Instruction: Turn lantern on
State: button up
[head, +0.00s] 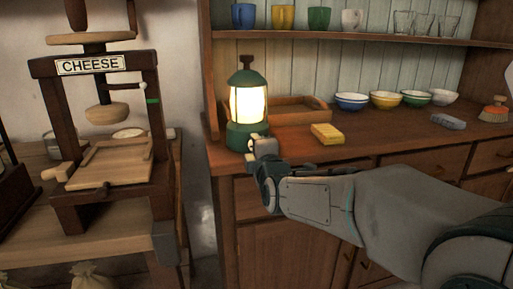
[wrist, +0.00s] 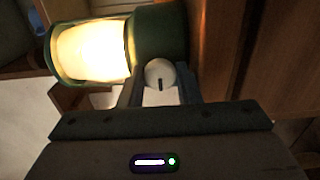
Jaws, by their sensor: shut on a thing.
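The green lantern (head: 247,105) stands upright on the wooden counter at the left end, and its glass glows bright yellow-white. In the wrist view the glowing lantern (wrist: 95,48) lies sideways across the upper left. A round pale knob (wrist: 160,74) with a dark slot sits on the lantern's green base. My gripper (wrist: 160,92) is shut on the knob, one finger at each side.
A wooden tray (head: 290,113) stands just behind and right of the lantern. A yellow sponge-like block (head: 327,134), several bowls (head: 386,99) and a brush (head: 495,110) are farther right. A cheese press (head: 110,170) stands on a separate table at left, across a gap.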

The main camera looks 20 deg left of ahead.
jog(key=o, duration=0.9)
jog(key=shift+o, duration=0.4)
jog(key=shift+f, duration=0.1)
